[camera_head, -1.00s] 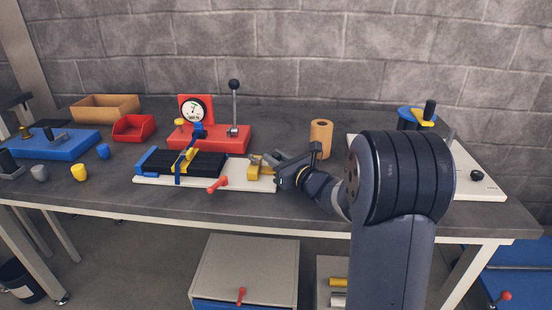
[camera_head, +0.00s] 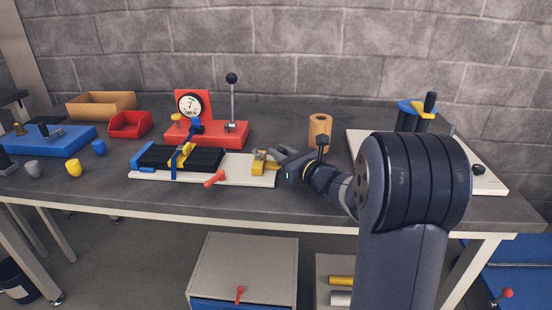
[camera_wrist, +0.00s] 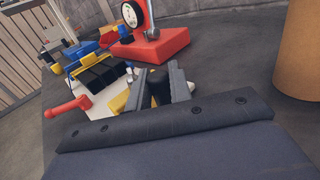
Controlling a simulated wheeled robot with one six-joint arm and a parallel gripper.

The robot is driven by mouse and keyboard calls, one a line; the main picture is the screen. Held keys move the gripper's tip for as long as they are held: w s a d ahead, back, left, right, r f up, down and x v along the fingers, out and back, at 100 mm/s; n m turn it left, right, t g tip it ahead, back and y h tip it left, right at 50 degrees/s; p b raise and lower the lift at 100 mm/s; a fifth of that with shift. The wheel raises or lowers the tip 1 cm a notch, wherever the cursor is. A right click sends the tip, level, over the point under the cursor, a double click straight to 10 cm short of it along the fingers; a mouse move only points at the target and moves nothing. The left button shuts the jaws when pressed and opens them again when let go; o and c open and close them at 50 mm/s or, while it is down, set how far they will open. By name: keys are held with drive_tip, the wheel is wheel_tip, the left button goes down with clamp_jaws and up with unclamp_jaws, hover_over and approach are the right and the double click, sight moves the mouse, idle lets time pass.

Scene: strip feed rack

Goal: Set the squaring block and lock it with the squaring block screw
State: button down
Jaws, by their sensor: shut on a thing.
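A white base plate (camera_head: 225,178) on the bench carries a black strip bed (camera_head: 205,158). The yellow block (camera_head: 258,168) at the plate's right end seems to be the squaring block. It shows partly in the wrist view (camera_wrist: 119,103), behind my gripper. My gripper (camera_head: 279,156) is at this block from the right. In the wrist view its fingers (camera_wrist: 158,87) are shut on a dark knob (camera_wrist: 157,88), apparently the squaring block screw. The fingers hide the knob's lower end, so I cannot tell how it sits in the block.
A red lever (camera_head: 214,179) sticks out at the plate's front edge. A red gauge stand (camera_head: 225,134) with a dial and a tall black-knobbed lever stands behind. A cardboard-coloured roll (camera_head: 320,130) stands behind my wrist. Red and tan bins, a blue fixture and small caps lie left.

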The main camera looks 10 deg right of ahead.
drive_tip(key=shift+d, duration=0.15)
drive_tip(key=c, duration=1.6)
unclamp_jaws()
drive_tip(key=shift+s+d, duration=0.1)
drive_tip(key=v, duration=1.1)
